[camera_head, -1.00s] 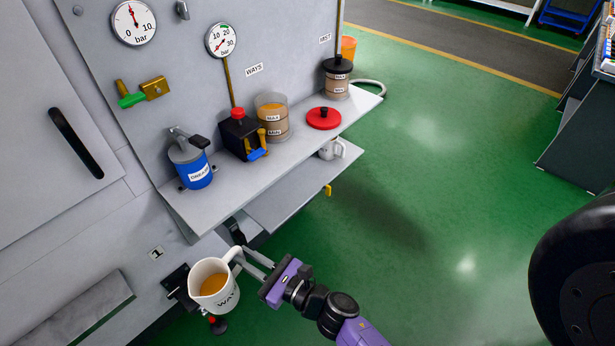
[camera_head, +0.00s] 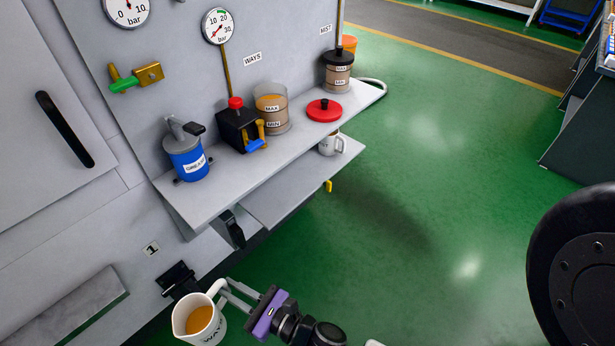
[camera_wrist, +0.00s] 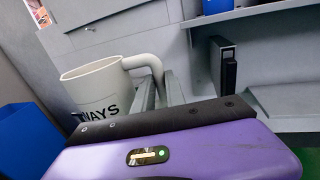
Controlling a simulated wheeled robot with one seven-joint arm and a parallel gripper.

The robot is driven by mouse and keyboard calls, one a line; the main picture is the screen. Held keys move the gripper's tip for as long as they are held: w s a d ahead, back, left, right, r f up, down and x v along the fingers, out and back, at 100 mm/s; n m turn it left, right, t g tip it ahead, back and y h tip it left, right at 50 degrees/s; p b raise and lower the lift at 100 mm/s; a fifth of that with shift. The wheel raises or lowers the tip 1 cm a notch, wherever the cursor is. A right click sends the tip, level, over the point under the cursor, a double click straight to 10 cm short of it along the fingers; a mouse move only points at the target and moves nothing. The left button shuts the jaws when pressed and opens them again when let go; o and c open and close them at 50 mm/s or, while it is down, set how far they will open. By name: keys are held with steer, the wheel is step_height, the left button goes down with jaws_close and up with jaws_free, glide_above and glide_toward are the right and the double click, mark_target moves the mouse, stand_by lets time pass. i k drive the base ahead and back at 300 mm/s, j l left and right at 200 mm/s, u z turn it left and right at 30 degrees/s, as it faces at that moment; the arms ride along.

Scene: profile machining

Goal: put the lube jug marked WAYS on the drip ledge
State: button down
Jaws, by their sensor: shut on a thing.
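The white jug marked WAYS (camera_head: 212,336) holds amber liquid and hangs in the air at the bottom of the head view. It looks roughly upright. My gripper (camera_head: 228,289) is shut on its handle, from the right. In the wrist view the jug (camera_wrist: 92,88) stands left of the fingers, with its handle between them. A lower grey ledge (camera_head: 290,190) juts out under the upper shelf, up and to the right of the jug. A second white jug (camera_head: 331,145) stands at its far end, its marking unreadable.
The upper shelf (camera_head: 215,195) carries a blue grease can (camera_head: 186,162), a black pump box (camera_head: 236,130), a WAYS reservoir (camera_head: 271,108) with amber oil, a red lid (camera_head: 323,110) and a MIST reservoir (camera_head: 337,72). A black bracket (camera_head: 232,229) sits below the shelf. The near lower ledge looks clear.

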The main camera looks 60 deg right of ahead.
mark_target(302, 174)
steer(key=i+l+z, duration=0.1)
steer(key=z, duration=0.15)
steer(key=i+l+z, duration=0.1)
steer(key=l+z, duration=0.2)
steer(key=i+l, duration=0.45)
